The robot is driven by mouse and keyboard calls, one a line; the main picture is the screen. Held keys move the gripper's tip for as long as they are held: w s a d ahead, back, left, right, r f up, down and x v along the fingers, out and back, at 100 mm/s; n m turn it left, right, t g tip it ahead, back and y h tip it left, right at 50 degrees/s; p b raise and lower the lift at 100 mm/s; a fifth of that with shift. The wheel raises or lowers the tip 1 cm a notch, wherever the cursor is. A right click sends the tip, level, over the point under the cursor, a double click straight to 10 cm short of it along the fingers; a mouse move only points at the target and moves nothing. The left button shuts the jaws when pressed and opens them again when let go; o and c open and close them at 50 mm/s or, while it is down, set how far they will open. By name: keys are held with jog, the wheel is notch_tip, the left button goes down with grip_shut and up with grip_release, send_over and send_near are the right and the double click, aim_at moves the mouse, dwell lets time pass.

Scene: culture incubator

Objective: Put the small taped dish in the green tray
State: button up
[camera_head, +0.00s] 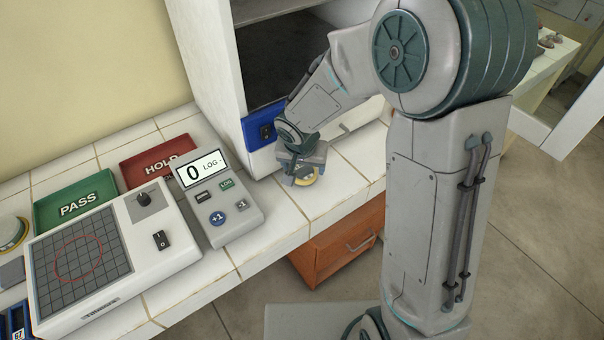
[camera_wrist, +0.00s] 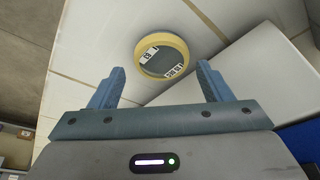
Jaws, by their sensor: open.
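The small taped dish (camera_wrist: 163,57) is round, with a yellow tape rim and a grey face bearing white labels. It lies on the white tiled counter in front of the incubator. In the wrist view my gripper (camera_wrist: 160,88) is open and empty. Its fingers point toward the dish, which lies just beyond the fingertips and apart from them. The green tray (camera_head: 76,207), marked PASS, stands at the left of the counter; its front is partly hidden by the grid device.
A red HOLD tray (camera_head: 158,161) stands beside the green one. The open incubator (camera_head: 262,95) stands behind my gripper. Another yellow-rimmed dish (camera_head: 12,233) is far left.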

aim_at(303, 173)
jog(key=shift+x, duration=1.8)
jog(key=shift+a, duration=0.1)
jog(key=c, duration=0.9)
jog(key=shift+o, duration=0.2)
